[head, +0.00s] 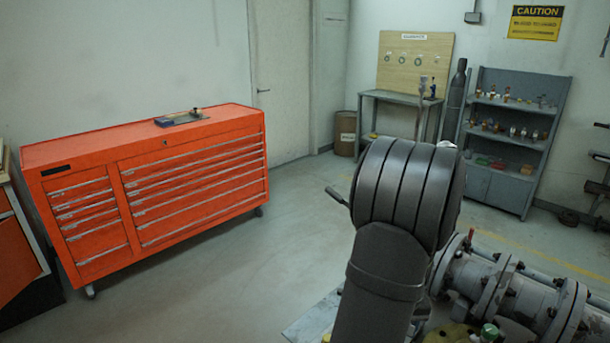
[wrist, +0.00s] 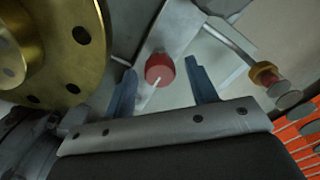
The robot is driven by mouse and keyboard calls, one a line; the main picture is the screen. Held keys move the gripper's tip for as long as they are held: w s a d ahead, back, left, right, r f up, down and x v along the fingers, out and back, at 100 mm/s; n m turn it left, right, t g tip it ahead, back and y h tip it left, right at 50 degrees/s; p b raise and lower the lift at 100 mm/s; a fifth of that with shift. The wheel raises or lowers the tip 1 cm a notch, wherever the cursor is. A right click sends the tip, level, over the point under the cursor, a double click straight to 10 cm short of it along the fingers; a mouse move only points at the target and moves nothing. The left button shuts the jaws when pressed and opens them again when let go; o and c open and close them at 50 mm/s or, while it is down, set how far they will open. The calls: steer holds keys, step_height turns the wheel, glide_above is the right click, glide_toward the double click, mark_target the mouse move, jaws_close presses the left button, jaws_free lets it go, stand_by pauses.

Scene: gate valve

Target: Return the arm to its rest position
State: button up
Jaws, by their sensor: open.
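My gripper (wrist: 160,67) is open in the wrist view, with its two blue fingers spread apart. A red round cap or knob (wrist: 157,72) shows between the fingertips; nothing is visibly clamped, and I cannot tell its exact distance from the fingers. My dark grey arm (head: 405,200) rises in the right half of the head view and hides part of the pipework. My gripper cannot be made out in the head view.
A large brass flange (wrist: 60,40) is close on the left in the wrist view. A rod with an orange-brown collar (wrist: 264,74) is at right. Grey flanged pipes (head: 525,290) stand beside my arm. An orange tool chest (head: 195,190) is at left, with clear floor (head: 260,260) between.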

steer(key=n, duration=0.6)
stand_by(0.4)
